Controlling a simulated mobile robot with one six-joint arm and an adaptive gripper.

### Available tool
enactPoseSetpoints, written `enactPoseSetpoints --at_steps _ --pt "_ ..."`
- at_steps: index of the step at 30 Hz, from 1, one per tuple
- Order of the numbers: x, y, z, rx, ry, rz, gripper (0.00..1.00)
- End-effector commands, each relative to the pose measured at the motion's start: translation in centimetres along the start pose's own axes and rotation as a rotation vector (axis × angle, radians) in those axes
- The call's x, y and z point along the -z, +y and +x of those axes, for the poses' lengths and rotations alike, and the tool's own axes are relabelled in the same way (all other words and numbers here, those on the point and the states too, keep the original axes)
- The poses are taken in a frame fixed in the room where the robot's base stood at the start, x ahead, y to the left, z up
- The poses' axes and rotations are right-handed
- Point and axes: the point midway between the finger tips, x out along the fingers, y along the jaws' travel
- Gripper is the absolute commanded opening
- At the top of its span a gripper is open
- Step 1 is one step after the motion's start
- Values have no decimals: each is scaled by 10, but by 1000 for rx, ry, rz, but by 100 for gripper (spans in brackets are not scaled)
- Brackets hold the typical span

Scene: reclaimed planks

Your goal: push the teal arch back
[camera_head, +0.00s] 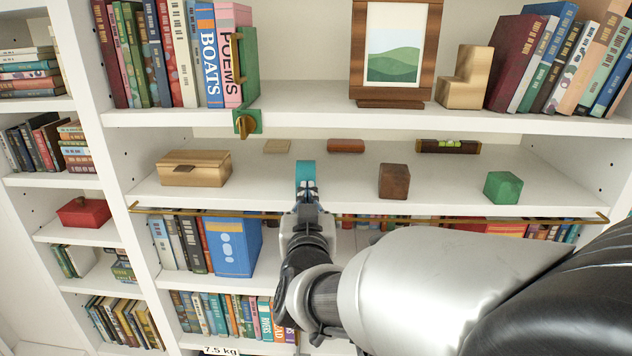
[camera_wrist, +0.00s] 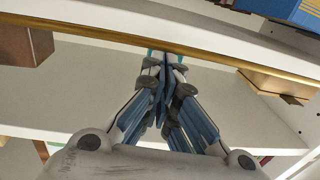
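The teal arch (camera_head: 306,170) stands on the middle shelf, near its front edge and between the wooden box and the dark wooden cube. My gripper (camera_head: 307,188) is directly in front of it and hides its lower part. In the wrist view my gripper's fingers (camera_wrist: 165,62) are drawn together with nothing seen between them. Slivers of teal from the arch (camera_wrist: 150,53) show on both sides of the fingertips. I cannot tell whether the fingertips touch the arch.
A wooden box (camera_head: 194,169) stands left and a dark wooden cube (camera_head: 393,181) right. A green block (camera_head: 503,187) is farther right. Behind lie a red-brown block (camera_head: 345,146) and a level (camera_head: 448,147). A brass rail (camera_head: 250,214) runs along the shelf front. Shelf behind the arch looks clear.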

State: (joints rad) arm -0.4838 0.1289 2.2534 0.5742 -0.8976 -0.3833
Motion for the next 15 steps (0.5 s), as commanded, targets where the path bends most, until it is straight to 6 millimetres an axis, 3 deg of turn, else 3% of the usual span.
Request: enactPoseSetpoints --at_steps 15 --pt "0 0 8 -1 1 0 0"
